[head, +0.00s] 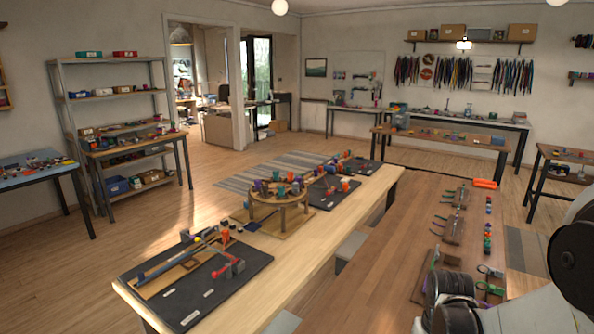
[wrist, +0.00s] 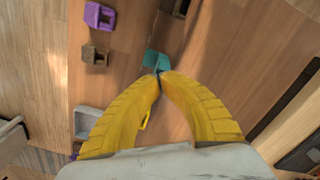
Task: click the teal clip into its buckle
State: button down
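In the wrist view, my gripper (wrist: 160,75) has two ridged yellow fingers that meet at their tips. A teal piece, which looks like the teal clip (wrist: 155,59), sits at the fingertips and shows just beyond them. The fingers appear shut on it, and they hide its near part. A thin dark line, perhaps a cord, runs from it up and to the right. I cannot make out a separate teal buckle. In the head view my arm covers the lower right corner, and the fingertips cannot be told there.
In the wrist view, a purple buckle-like block (wrist: 98,15), a brown one (wrist: 95,55) and a grey one (wrist: 87,122) line the board's left side. A small yellow loop (wrist: 145,121) shows between the fingers. In the head view, small coloured pieces (head: 488,228) line the brown table (head: 390,255).

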jog(key=shift+r+p, duration=2.75)
jog(key=shift+r, duration=1.25)
jog(key=s+a+r+t+b, duration=0.7)
jog(key=s+a+b, duration=0.1)
jog(key=s+a, duration=0.1)
jog(key=shift+s+a+r+n, duration=0.15)
jog(key=shift+s+n, duration=0.25)
jog(key=shift+s, duration=0.15)
